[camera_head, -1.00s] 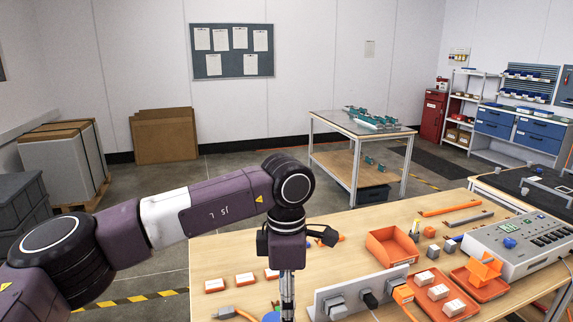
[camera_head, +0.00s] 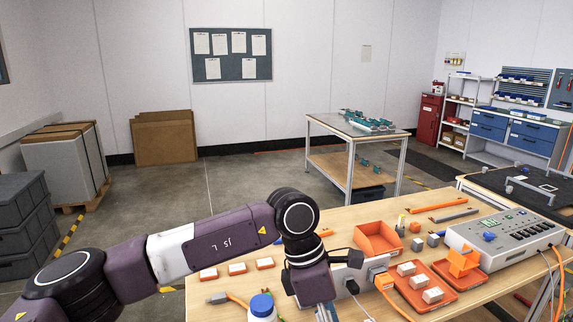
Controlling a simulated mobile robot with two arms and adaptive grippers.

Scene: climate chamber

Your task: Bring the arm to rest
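My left arm (camera_head: 168,254), purple with a white band, comes in from the left and reaches over the front of the wooden workbench (camera_head: 345,216). Its wrist bends down beside the grey block with sockets. My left gripper (camera_head: 326,312) is at the bottom edge of the picture, mostly cut off. Its fingertips are hidden, so I cannot tell whether it is open or holds anything. My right gripper is not in view.
Left of the wrist are a white bottle with a blue lid (camera_head: 262,305) and an orange-ended cable connector (camera_head: 222,298). Right of it are an orange bin (camera_head: 378,240), orange trays with white blocks (camera_head: 418,300) and a grey control box (camera_head: 505,240).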

